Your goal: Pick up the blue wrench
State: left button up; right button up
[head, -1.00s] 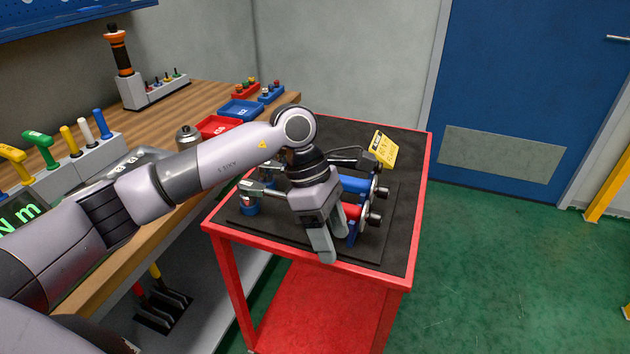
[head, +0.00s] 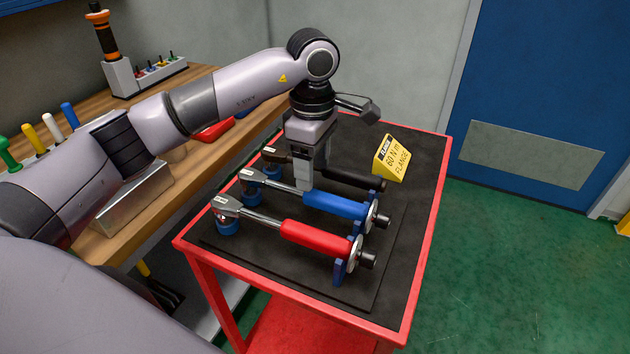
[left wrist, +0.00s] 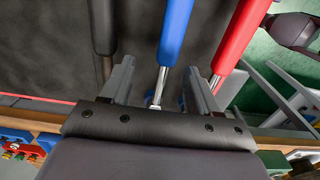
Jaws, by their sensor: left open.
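The blue wrench (head: 335,204) lies on low blue supports on the cart's black mat, between a red wrench (head: 315,239) and a black-handled wrench (head: 355,179). Its steel shaft runs left to a ratchet head. My left gripper (head: 306,184) points down over the blue wrench, near where handle meets shaft, and hides part of it. In the left wrist view, the open fingers of the left gripper (left wrist: 160,72) stand on either side of the blue wrench (left wrist: 175,30), with a gap on both sides. Finger height is hard to tell. My right gripper is out of view.
A yellow sign (head: 391,158) reading "60 N m FLANGE" stands at the back of the red cart (head: 421,243). The red wrench's handle (left wrist: 240,35) runs close beside the right finger in the wrist view. A wooden bench (head: 185,82) adjoins the cart's left.

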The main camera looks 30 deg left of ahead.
aim_at(311, 198)
pick_arm(q)
jog(key=f, duration=0.3)
jog(key=s+f+p, duration=0.1)
jog(key=f, duration=0.2)
jog(key=shift+s, duration=0.1)
jog(key=shift+d+f, duration=0.1)
jog(key=shift+f, duration=0.4)
grip_shut()
